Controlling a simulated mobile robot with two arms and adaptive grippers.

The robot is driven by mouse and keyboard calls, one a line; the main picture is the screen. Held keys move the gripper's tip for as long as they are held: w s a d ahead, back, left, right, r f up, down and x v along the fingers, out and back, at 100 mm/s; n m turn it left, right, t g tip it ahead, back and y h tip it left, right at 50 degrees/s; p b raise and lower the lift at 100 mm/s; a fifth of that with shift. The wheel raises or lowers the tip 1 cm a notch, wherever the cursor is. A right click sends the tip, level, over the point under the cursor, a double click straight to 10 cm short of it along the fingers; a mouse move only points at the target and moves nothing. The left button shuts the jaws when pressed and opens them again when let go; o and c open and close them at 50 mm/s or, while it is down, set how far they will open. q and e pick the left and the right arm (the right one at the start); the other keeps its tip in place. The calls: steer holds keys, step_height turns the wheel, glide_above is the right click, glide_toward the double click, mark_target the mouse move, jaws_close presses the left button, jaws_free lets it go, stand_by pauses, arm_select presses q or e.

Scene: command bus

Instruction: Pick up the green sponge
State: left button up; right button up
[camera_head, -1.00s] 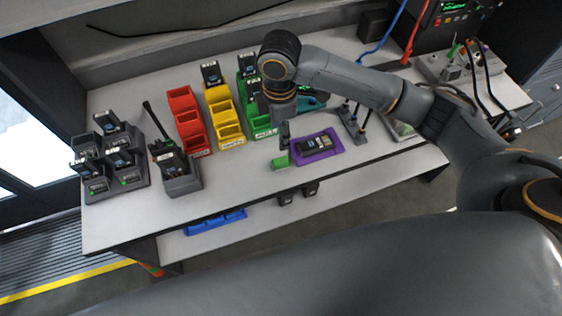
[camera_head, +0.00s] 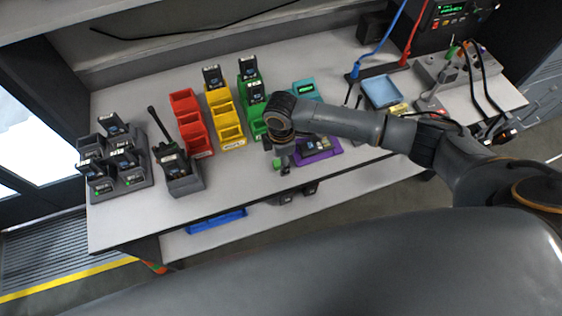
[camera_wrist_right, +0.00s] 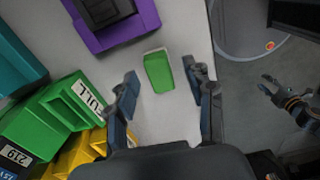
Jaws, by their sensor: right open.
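The green sponge (camera_wrist_right: 158,72) is a small block lying on the light grey tabletop near its front edge. In the head view it (camera_head: 277,163) is partly hidden by my right gripper (camera_head: 285,168), which points down over it. In the right wrist view my right gripper (camera_wrist_right: 160,72) is open, with one finger on each side of the sponge and a gap on both sides. It holds nothing. What looks like my left gripper (camera_wrist_right: 270,86) shows small over the floor at the right of the wrist view, away from the table; its jaws are too small to judge.
A purple tray (camera_head: 322,153) with a dark device lies close beside the sponge. Green (camera_head: 257,128), yellow (camera_head: 231,137) and red bins (camera_head: 196,141) stand to the left, then a radio in a charger (camera_head: 180,174). The tabletop in front of the bins is clear.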

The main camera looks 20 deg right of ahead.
steer(key=c, duration=0.9)
steer(key=shift+r, duration=0.6)
steer(key=s+a+r+b, duration=0.1)
steer(key=a+r, duration=0.3)
steer(key=s+a+r+b, duration=0.1)
steer(key=s+a+r, duration=0.1)
steer(key=a+r, duration=0.2)
steer(key=s+a+r+b, duration=0.1)
steer(key=s+a+r, duration=0.1)
steer(key=a, duration=0.3)
steer(key=shift+s+r+b, duration=0.25)
steer(key=shift+r+b, duration=0.1)
steer(key=shift+r, duration=0.55)
steer(key=shift+c, duration=0.4)
